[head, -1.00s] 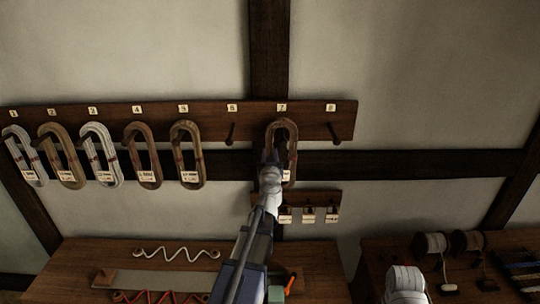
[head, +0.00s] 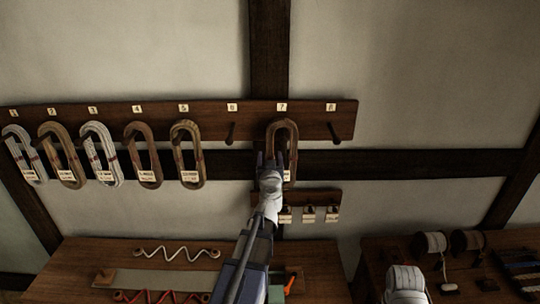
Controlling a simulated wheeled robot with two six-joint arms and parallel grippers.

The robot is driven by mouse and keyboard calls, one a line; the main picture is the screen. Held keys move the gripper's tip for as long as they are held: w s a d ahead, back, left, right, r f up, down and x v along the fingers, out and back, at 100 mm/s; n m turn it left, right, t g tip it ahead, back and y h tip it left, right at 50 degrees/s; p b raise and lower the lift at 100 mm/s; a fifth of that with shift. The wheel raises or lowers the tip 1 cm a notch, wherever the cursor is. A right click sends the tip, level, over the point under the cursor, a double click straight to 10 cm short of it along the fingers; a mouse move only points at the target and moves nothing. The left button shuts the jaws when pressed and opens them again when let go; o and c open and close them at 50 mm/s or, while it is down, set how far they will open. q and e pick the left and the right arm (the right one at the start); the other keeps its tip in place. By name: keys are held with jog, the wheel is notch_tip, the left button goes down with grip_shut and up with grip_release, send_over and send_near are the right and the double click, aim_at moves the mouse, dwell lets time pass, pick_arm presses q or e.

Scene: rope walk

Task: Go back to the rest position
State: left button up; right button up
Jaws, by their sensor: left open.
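A brown rope coil (head: 291,142) hangs on the peg under number 7 of the wooden peg board (head: 318,122). My left gripper (head: 269,158) is open and empty, just in front of the coil's lower left part. It hides part of the coil and its tag. I cannot tell whether the fingers touch the coil. A white part of my right arm (head: 405,283) shows at the bottom edge; its gripper fingers are not in view.
Several more coils, such as the white one (head: 103,155), hang under numbers 1 to 5. Pegs 6 (head: 230,133) and 8 (head: 335,132) are bare. A small tag board (head: 318,198) hangs below. Workbenches (head: 60,265) stand at the bottom, with spools (head: 467,243) at right.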

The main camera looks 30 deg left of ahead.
pick_arm(q)
jog(key=v, duration=0.5)
jog(key=shift+s+d, duration=0.15)
jog(key=shift+s, duration=0.1)
